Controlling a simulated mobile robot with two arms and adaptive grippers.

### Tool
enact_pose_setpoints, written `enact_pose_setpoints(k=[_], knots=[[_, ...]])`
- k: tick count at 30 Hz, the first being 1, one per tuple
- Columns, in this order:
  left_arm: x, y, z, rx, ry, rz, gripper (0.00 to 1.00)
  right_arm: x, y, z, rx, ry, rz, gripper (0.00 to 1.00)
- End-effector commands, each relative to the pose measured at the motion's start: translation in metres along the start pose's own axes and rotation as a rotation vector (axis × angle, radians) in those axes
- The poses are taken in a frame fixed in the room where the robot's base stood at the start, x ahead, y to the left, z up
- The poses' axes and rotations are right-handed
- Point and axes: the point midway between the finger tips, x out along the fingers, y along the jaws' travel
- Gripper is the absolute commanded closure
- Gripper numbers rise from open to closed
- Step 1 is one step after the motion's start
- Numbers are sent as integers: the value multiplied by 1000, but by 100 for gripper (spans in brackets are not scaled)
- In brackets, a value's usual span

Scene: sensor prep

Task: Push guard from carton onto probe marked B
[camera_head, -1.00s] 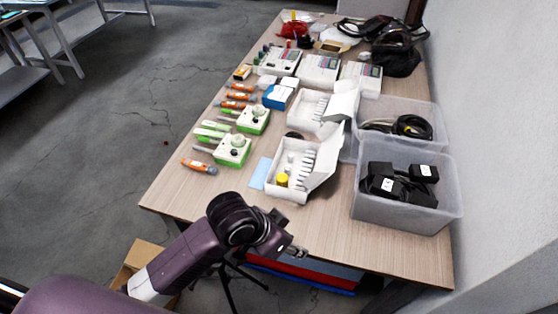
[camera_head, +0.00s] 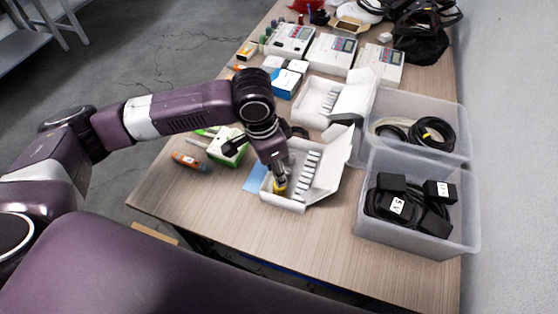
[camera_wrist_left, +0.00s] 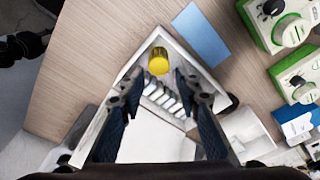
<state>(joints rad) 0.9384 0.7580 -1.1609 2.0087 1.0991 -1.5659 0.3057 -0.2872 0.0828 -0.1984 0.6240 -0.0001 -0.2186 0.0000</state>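The open white carton (camera_head: 291,205) stands near the table's front and also shows in the left wrist view (camera_wrist_left: 128,74). A yellow cylindrical piece (camera_wrist_left: 158,62), perhaps the guard, stands in one corner of it, beside a row of white pieces (camera_head: 308,170). My left gripper (camera_head: 279,182) points down over that corner. In the left wrist view its fingers (camera_wrist_left: 157,82) are open, with the yellow piece just beyond the tips and apart from them. An orange probe (camera_head: 190,161) lies at the table's left edge; its letter is too small to read. My right gripper is out of view.
Green-and-white devices (camera_head: 229,150) stand left of the carton, partly behind my arm. A blue card (camera_head: 254,178) lies beside it. A second white carton (camera_head: 318,98) stands behind. Clear bins (camera_head: 399,240) with cables stand at right. The table's front is clear.

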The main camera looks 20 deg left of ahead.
Motion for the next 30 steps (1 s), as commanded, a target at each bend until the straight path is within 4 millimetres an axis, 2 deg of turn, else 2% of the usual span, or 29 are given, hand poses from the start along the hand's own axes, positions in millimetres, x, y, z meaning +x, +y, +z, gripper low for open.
enact_pose_setpoints(k=[8,15,21,26,30], knots=[[41,1,0,0,-2,2,69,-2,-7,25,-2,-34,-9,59],[68,1,0,1,0,1,69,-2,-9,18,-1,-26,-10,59],[73,1,0,3,2,0,69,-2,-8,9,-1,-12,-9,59],[73,1,0,3,2,0,69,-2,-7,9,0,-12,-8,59],[73,1,0,2,2,0,84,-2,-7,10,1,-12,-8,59]])
